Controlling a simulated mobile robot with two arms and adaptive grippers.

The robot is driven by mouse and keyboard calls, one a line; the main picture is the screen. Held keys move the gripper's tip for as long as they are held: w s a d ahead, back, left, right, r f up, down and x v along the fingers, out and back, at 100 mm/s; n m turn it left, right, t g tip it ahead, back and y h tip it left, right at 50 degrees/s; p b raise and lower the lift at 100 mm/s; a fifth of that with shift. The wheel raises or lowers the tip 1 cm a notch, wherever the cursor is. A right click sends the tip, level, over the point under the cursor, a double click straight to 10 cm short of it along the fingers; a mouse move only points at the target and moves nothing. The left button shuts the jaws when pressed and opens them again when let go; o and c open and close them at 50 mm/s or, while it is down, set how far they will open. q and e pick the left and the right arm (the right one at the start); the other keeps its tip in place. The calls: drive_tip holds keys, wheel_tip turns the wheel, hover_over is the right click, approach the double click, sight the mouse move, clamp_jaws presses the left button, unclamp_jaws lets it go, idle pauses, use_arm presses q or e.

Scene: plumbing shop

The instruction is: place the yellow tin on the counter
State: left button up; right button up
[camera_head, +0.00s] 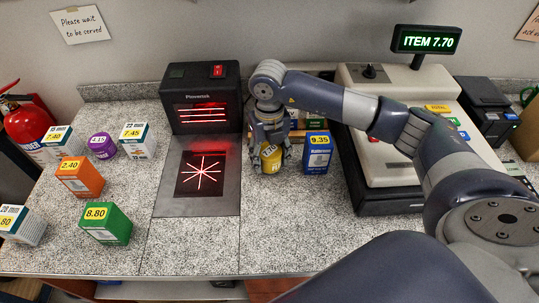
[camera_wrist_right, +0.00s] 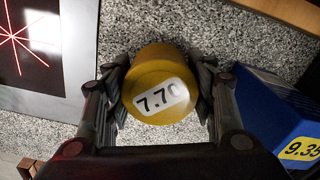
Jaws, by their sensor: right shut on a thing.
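The yellow tin (camera_head: 271,160) has a white label reading 7.70 on its lid, which shows clearly in the right wrist view (camera_wrist_right: 160,72). My right gripper (camera_head: 270,155) is shut on the tin, with a finger on each side of it. The tin is upright over the speckled counter (camera_head: 190,258), between the scanner plate and a blue box. I cannot tell whether its base touches the counter. My left gripper does not show.
The blue 9.35 box (camera_head: 317,155) stands close to the right of the tin. The scanner (camera_head: 202,92) and its plate (camera_head: 172,203) are to the left. A cash register (camera_head: 400,150) stands at right. Several priced boxes are far left. Counter in front of the tin is clear.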

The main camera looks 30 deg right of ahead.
drive_tip(key=shift+f, duration=0.65)
drive_tip(key=shift+f, duration=0.1)
drive_tip(key=shift+f, duration=0.15)
drive_tip(key=o, duration=1.1)
drive_tip(key=shift+o, duration=0.2)
